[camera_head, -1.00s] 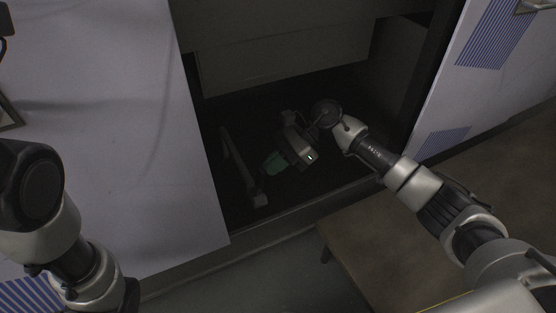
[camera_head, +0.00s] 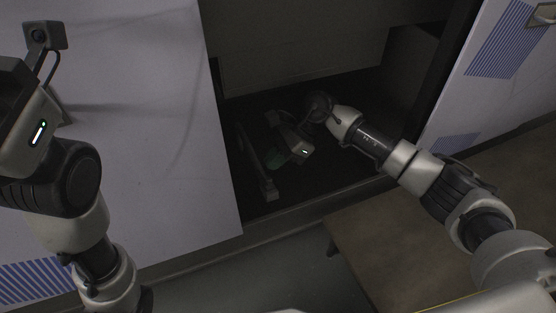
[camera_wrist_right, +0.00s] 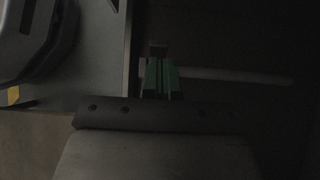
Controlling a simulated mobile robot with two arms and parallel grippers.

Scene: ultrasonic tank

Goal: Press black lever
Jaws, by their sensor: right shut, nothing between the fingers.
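A long thin bar (camera_head: 257,165), grey in the dim light, stands inside the dark open recess and looks like the lever. In the right wrist view a pale bar (camera_wrist_right: 230,75) runs level to the right from behind the fingertips. My right gripper (camera_head: 274,157) reaches into the recess, close to the right of the bar. Its green fingers (camera_wrist_right: 158,77) are together with nothing between them. They overlap the bar in the wrist view; I cannot tell whether they touch it. My left wrist is at the left edge, with its fingers out of frame.
White panels (camera_head: 110,120) flank the recess on both sides. A low brown bench (camera_head: 375,235) stands in front at the right. In the wrist view a dark grey body (camera_wrist_right: 35,35) fills the upper left. The recess is very dark.

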